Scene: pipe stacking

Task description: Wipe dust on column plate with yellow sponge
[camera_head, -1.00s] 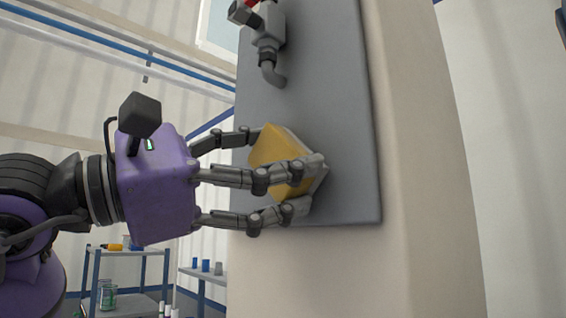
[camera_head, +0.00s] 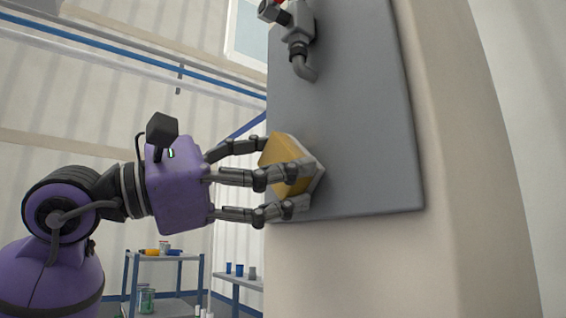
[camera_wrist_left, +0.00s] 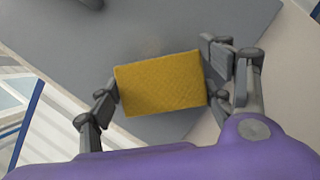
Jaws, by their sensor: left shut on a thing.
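The yellow sponge (camera_head: 279,153) has a pale layer on its plate side. My left gripper (camera_head: 284,172) is shut on it, with fingers on either side. The sponge is at the lower left part of the grey column plate (camera_head: 365,130), against it or very close; I cannot tell contact for sure. In the left wrist view the sponge (camera_wrist_left: 160,83) sits between the fingers, in front of the plate (camera_wrist_left: 200,25). A faint brownish patch (camera_wrist_left: 150,48) that may be dust shows on the plate just above the sponge. My right gripper is in neither view.
The pale column (camera_head: 450,150) carries the plate. A shelf (camera_head: 165,256) with cans and a low table (camera_head: 240,279) with cups stand behind at the lower left.

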